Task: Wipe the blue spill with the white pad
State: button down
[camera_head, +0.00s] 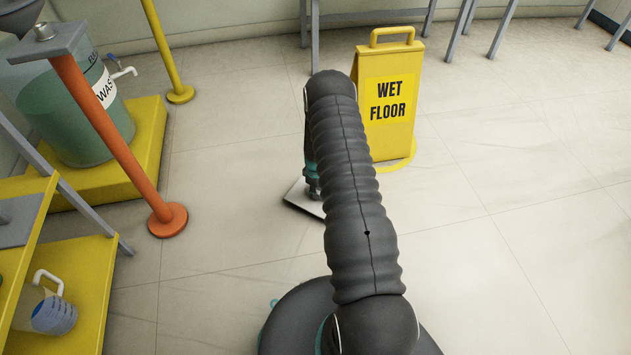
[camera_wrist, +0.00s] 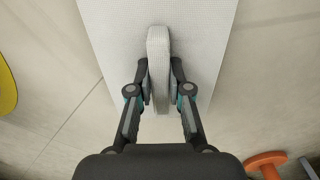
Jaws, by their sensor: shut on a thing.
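The white pad (camera_wrist: 105,35) is a flat, pale, textured rectangle with an upright grip (camera_wrist: 158,100) in its middle. My gripper (camera_wrist: 159,72) is shut on that grip, one finger on each side. In the head view a corner of the pad (camera_head: 301,199) shows left of my arm, low over the floor, and part of my gripper (camera_head: 312,186) shows above it. My arm hides the rest. I cannot tell whether the pad touches the floor. No blue spill is clearly visible in either view; small teal spots show beside my base, too small to identify.
A yellow wet floor sign (camera_head: 389,105) stands just beyond my arm. An orange post (camera_head: 120,145) on a round base stands to the left, near a green waste tank (camera_head: 75,120) on a yellow platform (camera_head: 150,140). A yellow shelf (camera_head: 75,285) is at lower left. The floor at right is clear.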

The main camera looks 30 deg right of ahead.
jog(key=shift+d+r+p, duration=0.1)
jog(key=shift+r+p, duration=0.8)
jog(key=shift+r, duration=1.7)
